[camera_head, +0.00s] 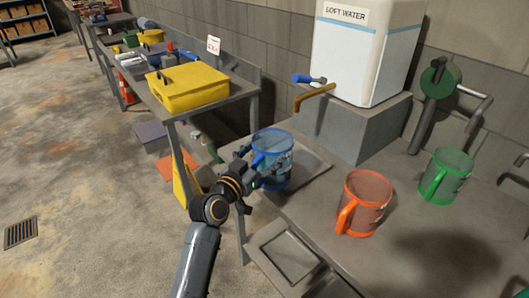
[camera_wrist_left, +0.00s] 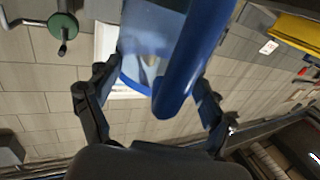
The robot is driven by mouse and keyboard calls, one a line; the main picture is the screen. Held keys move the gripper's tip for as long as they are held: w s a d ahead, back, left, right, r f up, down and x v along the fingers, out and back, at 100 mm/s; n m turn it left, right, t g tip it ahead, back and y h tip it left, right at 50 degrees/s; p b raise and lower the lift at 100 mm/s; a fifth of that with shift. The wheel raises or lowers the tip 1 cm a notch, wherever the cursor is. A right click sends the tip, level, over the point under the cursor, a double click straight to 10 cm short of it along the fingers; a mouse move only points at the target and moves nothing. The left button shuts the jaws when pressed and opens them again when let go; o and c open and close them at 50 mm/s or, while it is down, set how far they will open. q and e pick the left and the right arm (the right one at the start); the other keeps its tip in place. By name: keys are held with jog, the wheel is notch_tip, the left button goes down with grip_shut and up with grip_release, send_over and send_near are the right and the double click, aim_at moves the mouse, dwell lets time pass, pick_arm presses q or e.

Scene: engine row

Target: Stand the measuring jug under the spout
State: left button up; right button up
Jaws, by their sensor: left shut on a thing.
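In the left wrist view the blue handle (camera_wrist_left: 190,65) is between the fingers (camera_wrist_left: 150,105). The jug is below and left of the spout's end. I cannot tell if its base touches the tray.
An orange-handled jug (camera_head: 368,200) and a green-handled jug (camera_head: 447,175) stand on the bench to the right. The tank rests on a grey block (camera_head: 350,130). A green-wheeled crank (camera_head: 440,78) stands behind. A yellow case (camera_head: 188,88) lies on another bench to the left.

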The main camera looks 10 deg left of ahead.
pick_arm(q)
jog(key=shift+w+r+h, duration=0.3)
jog(key=shift+w+r, duration=0.1)
jog(key=shift+w, duration=0.3)
pick_arm(e)
jog(key=shift+w, duration=0.65)
pick_arm(q)
jog(key=shift+r, duration=0.1)
pick_arm(e)
jog(key=shift+a, duration=0.1)
